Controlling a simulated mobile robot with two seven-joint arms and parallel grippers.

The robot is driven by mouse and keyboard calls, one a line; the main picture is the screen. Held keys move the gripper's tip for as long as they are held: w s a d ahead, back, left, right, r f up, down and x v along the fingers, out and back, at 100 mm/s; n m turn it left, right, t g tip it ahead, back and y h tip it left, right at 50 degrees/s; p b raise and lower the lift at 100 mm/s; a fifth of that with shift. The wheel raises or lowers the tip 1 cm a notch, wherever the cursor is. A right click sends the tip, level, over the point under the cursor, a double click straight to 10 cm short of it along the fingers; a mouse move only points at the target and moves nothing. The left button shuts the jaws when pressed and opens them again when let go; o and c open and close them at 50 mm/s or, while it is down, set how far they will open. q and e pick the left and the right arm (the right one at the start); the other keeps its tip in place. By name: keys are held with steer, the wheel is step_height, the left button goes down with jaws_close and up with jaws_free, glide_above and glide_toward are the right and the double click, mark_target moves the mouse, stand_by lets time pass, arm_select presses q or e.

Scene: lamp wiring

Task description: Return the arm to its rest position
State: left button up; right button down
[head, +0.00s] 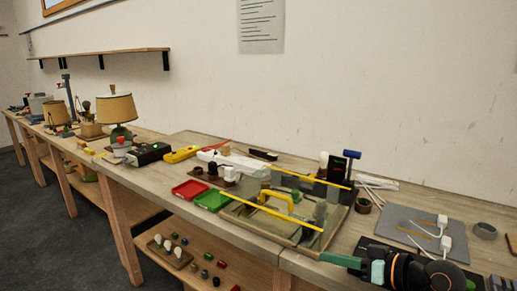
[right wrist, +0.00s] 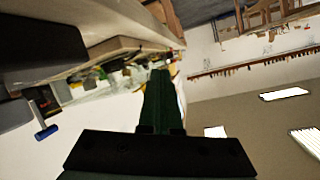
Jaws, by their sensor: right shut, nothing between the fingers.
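My right gripper (head: 328,257) is at the lower right of the head view, with its green fingers pointing left over the front edge of the workbench (head: 258,242). The dark wrist and arm behind it reach to the bottom right. In the right wrist view the green fingers (right wrist: 160,75) are together with nothing between them, and that view is tilted toward the bench, wall and ceiling. My left gripper is not in either view.
Near the fingers lies a tray (head: 285,237) with a yellow handle and yellow rods. Red (head: 190,189) and green (head: 212,200) bins stand left of it. A grey mat (head: 398,225) with white-headed cords lies behind my arm. Lamps (head: 118,108) stand farther left. The floor at left is clear.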

steer(key=s+f+m+h+p, duration=0.15)
steer(key=s+f, duration=0.25)
steer(key=f, duration=0.4)
steer(key=s+f+m+h+p, duration=0.1)
steer(key=s+f+h+p, duration=0.25)
steer(key=f, duration=0.35)
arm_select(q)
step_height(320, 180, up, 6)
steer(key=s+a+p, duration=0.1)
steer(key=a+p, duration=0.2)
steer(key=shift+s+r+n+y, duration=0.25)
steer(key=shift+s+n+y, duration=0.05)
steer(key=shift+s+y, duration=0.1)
arm_select(e)
steer(key=s+f+h, duration=0.1)
steer(key=s+f, duration=0.3)
steer(key=s, duration=0.5)
steer(key=s+f+h, duration=0.2)
steer(key=s+f, duration=0.1)
steer(key=s, duration=0.7)
steer(key=shift+d+f, duration=0.25)
steer(key=shift+f, duration=0.15)
